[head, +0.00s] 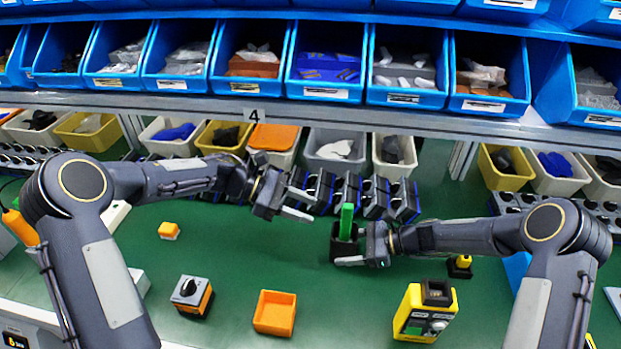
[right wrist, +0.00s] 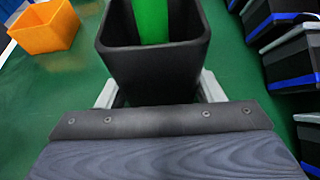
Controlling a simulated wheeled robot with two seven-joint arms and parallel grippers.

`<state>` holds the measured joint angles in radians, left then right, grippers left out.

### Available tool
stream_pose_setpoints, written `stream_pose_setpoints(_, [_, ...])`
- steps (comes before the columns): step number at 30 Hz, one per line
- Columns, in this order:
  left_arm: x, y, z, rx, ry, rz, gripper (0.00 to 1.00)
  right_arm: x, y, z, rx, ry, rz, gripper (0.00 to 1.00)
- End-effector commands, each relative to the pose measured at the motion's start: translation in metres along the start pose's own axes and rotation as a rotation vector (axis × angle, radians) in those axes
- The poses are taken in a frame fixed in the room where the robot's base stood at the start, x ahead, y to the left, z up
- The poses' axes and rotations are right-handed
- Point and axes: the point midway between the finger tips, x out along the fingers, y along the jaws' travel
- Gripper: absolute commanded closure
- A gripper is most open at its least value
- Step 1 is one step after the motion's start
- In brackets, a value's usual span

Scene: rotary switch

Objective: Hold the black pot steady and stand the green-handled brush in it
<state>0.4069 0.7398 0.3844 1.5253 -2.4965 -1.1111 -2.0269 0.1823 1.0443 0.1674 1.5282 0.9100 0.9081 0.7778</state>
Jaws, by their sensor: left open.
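The black pot (head: 343,246) stands on the green table near the middle of the head view. It also fills the upper middle of the right wrist view (right wrist: 150,75). The green brush handle (head: 347,221) rises nearly upright out of the pot, and its green part shows inside the pot in the right wrist view (right wrist: 152,20). The brush's lower end is hidden. My right gripper (head: 357,246) has a finger on each side of the pot and is shut on it. My left gripper (head: 304,205) is open and empty, left of and above the handle, apart from it.
An orange tray (head: 275,313), a rotary switch box (head: 191,296) and a yellow control box (head: 426,312) lie at the front. Black bins (head: 374,196) stand behind the pot. Table left of the pot is clear.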

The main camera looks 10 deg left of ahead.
Motion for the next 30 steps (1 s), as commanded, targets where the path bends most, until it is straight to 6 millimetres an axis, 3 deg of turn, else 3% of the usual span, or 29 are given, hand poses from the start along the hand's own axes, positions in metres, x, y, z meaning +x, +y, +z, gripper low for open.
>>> stream_pose_setpoints(1, [0.000, 0.000, 0.000, 0.000, 0.000, 0.000, 0.57, 0.000, 0.000, 0.000, 0.000, 0.000, 0.000, 0.33])
stream_pose_setpoints(5, [0.000, 0.000, 0.000, 0.000, 0.000, 0.000, 0.57, 0.000, 0.000, 0.000, 0.000, 0.000, 0.000, 0.16])
stream_pose_setpoints(16, [0.000, 0.000, 0.000, 0.000, 0.000, 0.000, 0.57, -0.006, -0.001, 0.000, 0.000, 0.000, -0.002, 0.15])
stream_pose_setpoints(20, [0.000, 0.000, 0.000, 0.000, 0.000, 0.000, 0.57, -0.026, -0.001, 0.000, 0.000, 0.000, -0.004, 0.15])
stream_pose_setpoints(30, [0.000, 0.000, 0.000, 0.000, 0.000, 0.000, 0.57, -0.096, -0.001, -0.001, 0.000, 0.002, -0.004, 0.15])
